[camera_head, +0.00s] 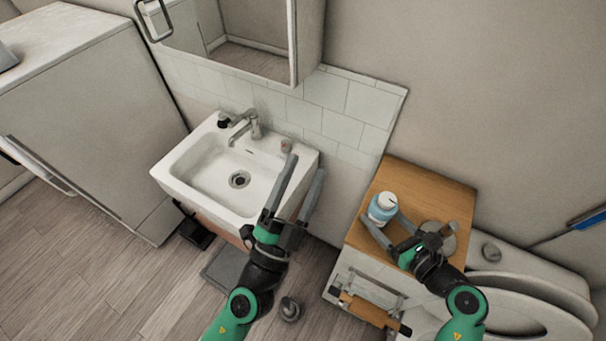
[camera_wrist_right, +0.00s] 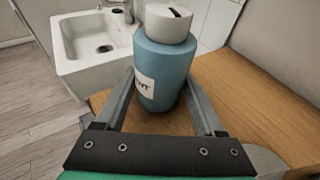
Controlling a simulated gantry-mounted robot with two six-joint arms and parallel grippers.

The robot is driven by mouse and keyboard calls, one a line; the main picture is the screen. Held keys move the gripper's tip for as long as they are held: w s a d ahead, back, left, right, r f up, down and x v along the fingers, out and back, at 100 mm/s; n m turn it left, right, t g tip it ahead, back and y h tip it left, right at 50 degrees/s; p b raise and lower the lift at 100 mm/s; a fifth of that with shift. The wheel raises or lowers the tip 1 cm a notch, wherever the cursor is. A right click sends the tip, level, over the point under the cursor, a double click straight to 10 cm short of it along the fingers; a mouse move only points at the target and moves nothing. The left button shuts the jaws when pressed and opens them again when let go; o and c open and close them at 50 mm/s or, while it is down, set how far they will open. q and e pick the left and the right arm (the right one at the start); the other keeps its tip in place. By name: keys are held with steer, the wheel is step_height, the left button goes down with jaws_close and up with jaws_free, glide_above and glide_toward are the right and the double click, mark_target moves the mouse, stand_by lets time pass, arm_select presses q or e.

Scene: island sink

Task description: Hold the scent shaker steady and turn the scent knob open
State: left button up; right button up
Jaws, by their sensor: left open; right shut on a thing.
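The scent shaker is a blue bottle (camera_head: 378,214) with a white label, upright on the wooden cabinet top. Its white knob (camera_head: 387,200) has a dark slot on top. In the right wrist view the bottle (camera_wrist_right: 164,75) stands between the fingers, with the knob (camera_wrist_right: 169,20) above them. My right gripper (camera_head: 388,222) is shut on the bottle's body, one finger on each side. My left gripper (camera_head: 302,172) is open and empty, in front of the sink's right edge and left of the bottle, its fingers pointing up and away.
A white sink (camera_head: 205,175) with a tap (camera_head: 245,128) is at the left. The wooden top (camera_head: 420,188) also holds a round grey item (camera_head: 440,236) beside my right gripper. A toilet (camera_head: 520,300) is at the lower right. A mirror cabinet (camera_head: 225,35) hangs above the sink.

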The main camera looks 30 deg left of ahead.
stand_by(0.5)
arm_select(q)
steer(key=n+g+h, duration=0.3)
steer(key=n+g, duration=0.2)
steer(key=n, duration=0.4)
glide_toward(391, 193)
steer(key=w, duration=0.7)
steer(key=w+d, duration=0.1)
steer(key=w, duration=0.3)
steer(key=shift+w, duration=0.35)
